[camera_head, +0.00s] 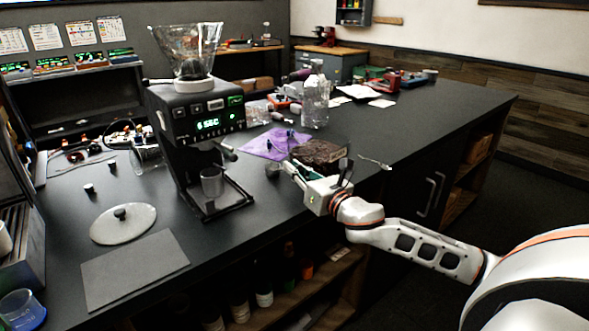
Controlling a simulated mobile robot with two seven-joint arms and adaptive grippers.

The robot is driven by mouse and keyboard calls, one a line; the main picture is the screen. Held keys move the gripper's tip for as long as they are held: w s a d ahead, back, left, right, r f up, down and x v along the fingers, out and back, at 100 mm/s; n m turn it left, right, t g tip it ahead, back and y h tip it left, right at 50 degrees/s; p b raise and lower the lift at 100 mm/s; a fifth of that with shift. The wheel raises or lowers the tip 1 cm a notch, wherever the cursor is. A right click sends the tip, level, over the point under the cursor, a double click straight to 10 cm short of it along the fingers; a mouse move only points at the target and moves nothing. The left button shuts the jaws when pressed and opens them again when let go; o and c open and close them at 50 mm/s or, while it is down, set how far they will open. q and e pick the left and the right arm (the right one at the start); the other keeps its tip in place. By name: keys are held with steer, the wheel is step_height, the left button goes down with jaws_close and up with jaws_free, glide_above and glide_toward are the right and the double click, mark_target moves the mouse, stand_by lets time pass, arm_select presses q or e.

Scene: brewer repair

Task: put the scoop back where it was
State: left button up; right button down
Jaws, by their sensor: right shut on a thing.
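My right gripper (287,169) reaches in from the right over the front edge of the dark counter, beside a dark brown bag (319,151). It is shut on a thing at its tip. A small grey cup-shaped piece (272,170) shows just left of the fingertips and looks like the scoop's bowl; its handle is mostly hidden by the gripper. I cannot tell whether the scoop touches the counter. My left gripper is not in view.
A grinder (205,125) with a clear hopper stands left of the gripper, with a metal cup (212,182) on its tray. A purple cloth (272,143), a clear bottle (315,103) and a thin silvery tool (375,163) are nearby. A round lid (123,223) and grey mat (134,268) lie front left.

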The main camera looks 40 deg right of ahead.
steer(key=c, duration=2.1)
jaws_free()
